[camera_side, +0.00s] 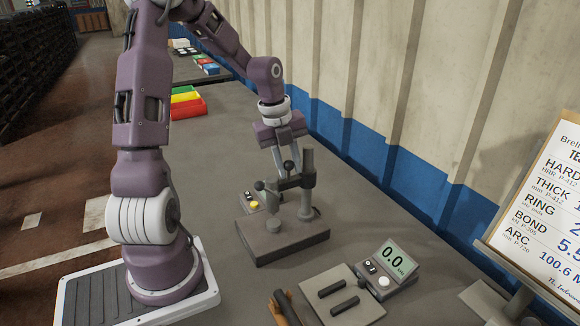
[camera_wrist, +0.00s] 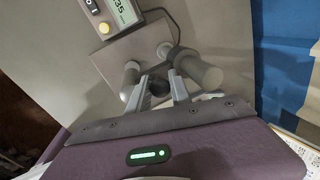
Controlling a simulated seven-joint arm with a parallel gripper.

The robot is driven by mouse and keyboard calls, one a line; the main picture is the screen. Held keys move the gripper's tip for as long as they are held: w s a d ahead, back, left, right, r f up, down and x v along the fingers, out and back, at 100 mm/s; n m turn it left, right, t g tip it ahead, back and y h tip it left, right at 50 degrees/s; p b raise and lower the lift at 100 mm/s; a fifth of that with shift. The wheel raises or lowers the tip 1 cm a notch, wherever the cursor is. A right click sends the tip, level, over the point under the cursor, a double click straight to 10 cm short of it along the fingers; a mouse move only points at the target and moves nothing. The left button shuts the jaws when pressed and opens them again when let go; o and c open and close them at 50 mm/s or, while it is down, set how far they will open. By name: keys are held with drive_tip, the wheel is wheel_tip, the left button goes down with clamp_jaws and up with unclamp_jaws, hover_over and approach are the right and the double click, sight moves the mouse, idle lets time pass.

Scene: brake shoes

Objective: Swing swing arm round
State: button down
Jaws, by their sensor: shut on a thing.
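The swing arm (camera_side: 289,183) is a dark grey bar reaching left from an upright round post (camera_side: 307,190) on a grey base block (camera_side: 283,241). A dark knob (camera_side: 288,166) stands up from the bar, and a second dark knob (camera_side: 260,185) is at its left end, above a short round pad on the block. My gripper (camera_side: 284,162) comes down from above and is shut on the upright knob. In the wrist view my gripper's fingers (camera_wrist: 160,88) are close beside the post (camera_wrist: 202,71); the grip itself is partly hidden.
A small box with a yellow button (camera_side: 254,204) is behind the block. A meter reading 0.0 (camera_side: 390,262) and a grey plate with dark bars (camera_side: 342,299) are at front right. Coloured bins (camera_side: 186,102) stand farther back. The wall is at right.

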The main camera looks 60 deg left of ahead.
drive_tip(key=shift+a, duration=0.1)
idle(0.4)
drive_tip(key=c, duration=1.5)
unclamp_jaws()
drive_tip(key=r, duration=0.3)
drive_tip(key=s+r, duration=0.1)
drive_tip(key=r, duration=0.3)
drive_tip(key=shift+s+a, duration=0.15)
drive_tip(key=shift+s, duration=0.05)
